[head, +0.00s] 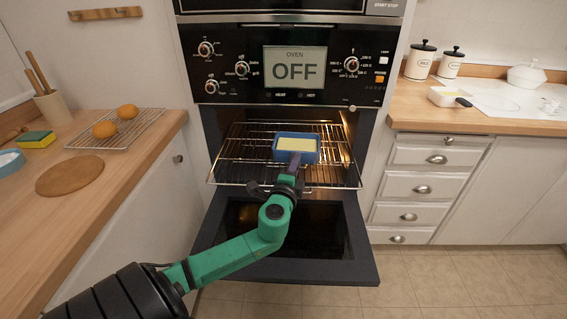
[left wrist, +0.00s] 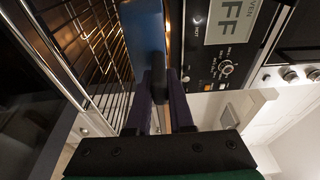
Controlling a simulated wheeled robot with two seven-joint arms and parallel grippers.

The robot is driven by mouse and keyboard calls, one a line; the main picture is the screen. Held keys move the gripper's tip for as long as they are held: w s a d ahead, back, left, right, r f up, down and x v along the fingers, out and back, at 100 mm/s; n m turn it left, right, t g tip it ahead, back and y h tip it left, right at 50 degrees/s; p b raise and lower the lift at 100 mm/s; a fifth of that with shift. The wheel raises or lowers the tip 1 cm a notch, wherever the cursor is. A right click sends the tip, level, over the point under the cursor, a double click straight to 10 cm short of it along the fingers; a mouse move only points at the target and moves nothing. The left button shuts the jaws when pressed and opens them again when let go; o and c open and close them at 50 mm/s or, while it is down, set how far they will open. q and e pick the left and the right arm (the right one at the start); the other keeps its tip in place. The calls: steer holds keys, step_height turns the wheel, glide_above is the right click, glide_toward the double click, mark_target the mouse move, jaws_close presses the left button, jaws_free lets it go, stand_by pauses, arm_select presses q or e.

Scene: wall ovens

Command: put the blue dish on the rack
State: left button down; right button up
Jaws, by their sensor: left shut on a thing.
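The blue dish (head: 296,157) with a pale yellow filling is inside the open oven, over the pulled-out wire rack (head: 232,168). My left gripper (head: 290,173) reaches in from the front and is shut on the dish's near side. I cannot tell whether the dish touches the rack. My right gripper is not in view.
The oven door (head: 345,255) hangs open below the rack. The control panel (head: 222,62) is above, its display reading OFF. The left counter (head: 110,185) holds a cooling rack (head: 148,121) with two orange round items.

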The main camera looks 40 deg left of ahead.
mark_target(283, 161)
arm_select(q)
steer(key=shift+n+g+y, duration=0.3)
steer(key=shift+n+y, duration=0.1)
steer(key=shift+y, duration=0.1)
steer(key=w+a+b, duration=0.1)
steer(key=a, duration=0.1)
steer(key=w+a+r+b, duration=0.1)
steer(key=a, duration=0.1)
steer(key=w+a+r+b, duration=0.1)
steer(key=w+a+b, duration=0.1)
steer(key=a, duration=0.1)
steer(key=shift+a+f, duration=0.15)
steer(key=shift+a, duration=0.1)
step_height(283, 161, down, 5)
steer(key=shift+b, duration=1)
step_height(283, 161, down, 4)
steer(key=shift+r+b, duration=0.1)
steer(key=shift+b, duration=0.65)
steer(key=c, duration=0.9)
jaws_free()
steer(key=shift+f, duration=0.2)
steer(key=shift+o, duration=0.5)
steer(key=shift+d, duration=0.1)
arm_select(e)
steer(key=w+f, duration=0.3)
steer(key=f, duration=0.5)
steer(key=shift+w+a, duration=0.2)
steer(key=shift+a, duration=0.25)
